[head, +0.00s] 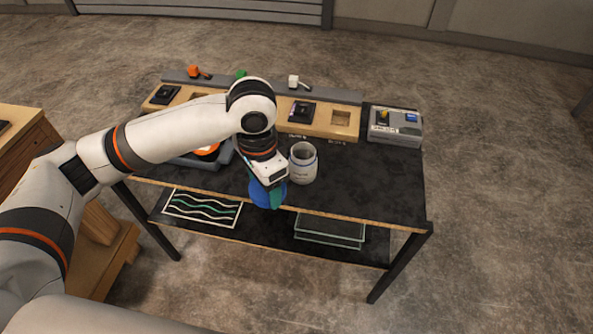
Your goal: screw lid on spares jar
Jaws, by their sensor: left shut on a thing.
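The spares jar (303,168) stands upright on the dark table top, pale with a grey band near its rim. Its mouth is open and looks dark inside. My left gripper (269,188) is just left of and in front of the jar, near the table's front edge, pointing down. It is shut on a round blue thing, which looks like the lid (261,194), held apart from the jar's mouth. The fingers partly hide the lid. My right gripper is not in view.
A wooden console strip (340,118) with dark switches and square recesses runs along the back. A grey box (394,127) with a blue button is at the back right. An orange round thing (208,150) sits left, partly behind my arm. The table's right side (375,185) is clear.

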